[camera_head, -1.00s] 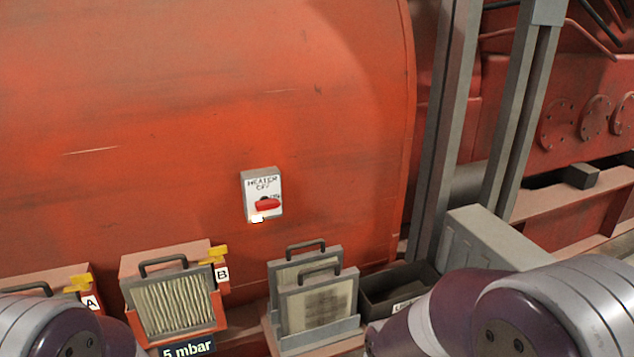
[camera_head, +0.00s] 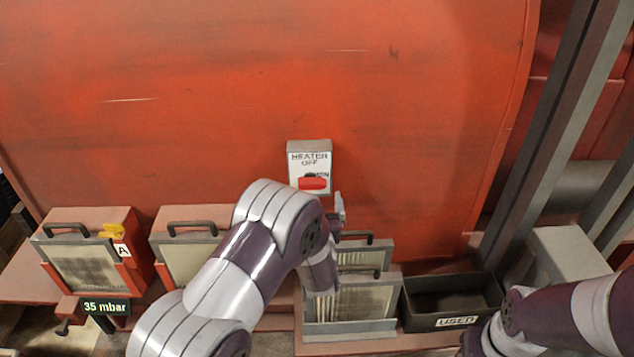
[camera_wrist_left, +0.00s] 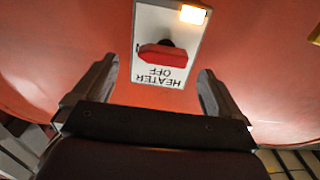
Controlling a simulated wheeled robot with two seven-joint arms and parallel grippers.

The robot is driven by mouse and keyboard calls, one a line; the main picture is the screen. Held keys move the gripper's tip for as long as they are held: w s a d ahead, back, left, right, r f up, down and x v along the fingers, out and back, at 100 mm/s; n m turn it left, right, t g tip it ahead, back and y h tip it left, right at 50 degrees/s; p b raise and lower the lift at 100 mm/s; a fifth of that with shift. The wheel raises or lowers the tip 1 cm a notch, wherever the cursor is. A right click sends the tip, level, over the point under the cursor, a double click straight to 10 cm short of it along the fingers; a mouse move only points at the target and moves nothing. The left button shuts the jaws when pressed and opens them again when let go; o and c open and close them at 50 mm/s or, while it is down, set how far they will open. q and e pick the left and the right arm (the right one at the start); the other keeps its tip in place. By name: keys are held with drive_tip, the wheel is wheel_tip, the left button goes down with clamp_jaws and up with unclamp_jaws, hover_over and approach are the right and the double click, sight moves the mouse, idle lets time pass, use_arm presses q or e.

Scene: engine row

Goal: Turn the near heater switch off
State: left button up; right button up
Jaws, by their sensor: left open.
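The heater switch (camera_head: 310,160) is a pale box on the red wall, marked HEATER OFF at its top, with ON at the right partly hidden by the knob. Its red knob (camera_head: 313,184) lies horizontal. In the left wrist view the switch plate (camera_wrist_left: 150,20) appears upside down, with the red knob (camera_wrist_left: 162,56) crosswise and a small lamp (camera_wrist_left: 193,14) lit. My left gripper (camera_wrist_left: 157,72) is open and empty, its fingers either side of the plate, apart from the knob. In the head view the left gripper (camera_head: 338,212) is just below and right of the switch, mostly hidden by its arm.
Below stand filter cassettes (camera_head: 353,305) in a grey holder, and a dark USED bin (camera_head: 450,294). Filter A (camera_head: 88,260) is at the left, above a 35 mbar display (camera_head: 105,307). Grey posts (camera_head: 545,130) rise at the right. The wall around the switch is clear.

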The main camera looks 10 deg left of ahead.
sight(311, 187)
use_arm(q)
drive_tip(key=x, duration=0.3)
drive_tip(key=shift+w+a+p, duration=0.3)
drive_tip(key=shift+w+p, duration=0.05)
drive_tip(key=shift+p, duration=0.05)
drive_tip(key=shift+w+a+r, duration=0.15)
drive_tip(key=shift+w+a, duration=0.2)
drive_tip(key=shift+w+d, duration=0.15)
drive_tip(key=shift+w, duration=0.15)
drive_tip(key=c, duration=1.1)
drive_tip(key=shift+o, duration=0.2)
drive_tip(key=shift+f+b, duration=0.3)
drive_tip(key=shift+b, duration=0.1)
drive_tip(key=n+b, duration=1.6)
drive_tip(key=b, duration=0.7)
drive_tip(key=shift+s+b, duration=0.1)
drive_tip(key=shift+b, duration=0.25)
drive_tip(key=shift+a+r+n+b, duration=0.15)
drive_tip(key=shift+a+n+b, duration=0.1)
drive_tip(key=shift+n+b, duration=0.8)
use_arm(e)
wheel_tip(311, 187, down, 25)
drive_tip(key=shift+a, duration=0.2)
drive_tip(key=shift+s+f, duration=0.1)
